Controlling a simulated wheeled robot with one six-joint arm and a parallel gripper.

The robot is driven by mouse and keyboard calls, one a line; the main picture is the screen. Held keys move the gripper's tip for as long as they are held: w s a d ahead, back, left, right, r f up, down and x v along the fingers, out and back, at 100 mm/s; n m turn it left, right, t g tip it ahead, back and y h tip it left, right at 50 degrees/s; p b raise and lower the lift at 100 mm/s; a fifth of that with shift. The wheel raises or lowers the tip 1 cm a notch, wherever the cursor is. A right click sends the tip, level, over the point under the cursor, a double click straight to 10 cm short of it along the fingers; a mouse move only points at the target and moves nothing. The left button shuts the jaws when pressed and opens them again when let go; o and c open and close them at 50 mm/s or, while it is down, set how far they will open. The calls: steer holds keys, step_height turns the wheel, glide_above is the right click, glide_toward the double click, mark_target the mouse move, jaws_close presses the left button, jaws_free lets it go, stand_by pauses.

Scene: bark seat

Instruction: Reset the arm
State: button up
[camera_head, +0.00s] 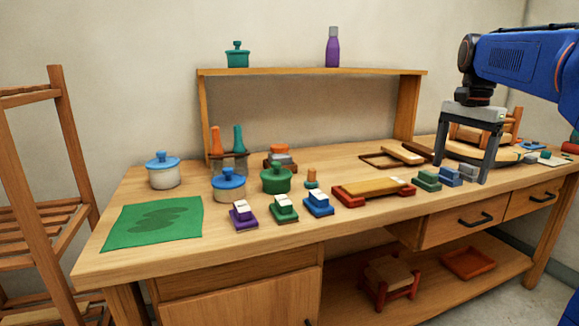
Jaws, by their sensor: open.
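My gripper (462,170) hangs from my blue arm (520,58) at the right of the view. Its two grey fingers point down and stand wide apart. I see nothing held between them. The fingertips are low over the right part of the wooden workbench (345,160). Small green (428,180) and blue (450,176) blocks show near the fingertips; I cannot tell whether the fingers touch the bench or the blocks.
Behind my gripper is a small wooden seat (512,126). A raised shelf (310,71) carries a teal pot (237,54) and a purple bottle (333,48). Pots, blocks and a green mat (153,222) occupy the bench's left and middle. A slatted rack (62,150) stands left.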

steer(key=s+a+f+n+t, duration=0.1)
steer(key=s+a+f+n, duration=0.3)
steer(key=s+f, duration=0.4)
steer(key=s+a+f+n+t, duration=0.1)
steer(key=s+a+f+n, duration=0.3)
steer(key=s+f, duration=0.4)
steer(key=s+a+f+n+t, duration=0.2)
steer(key=s+a+f+n, duration=0.2)
steer(key=s+f, duration=0.4)
steer(key=s+a, duration=0.1)
steer(key=s, duration=0.2)
steer(key=shift+f, duration=0.35)
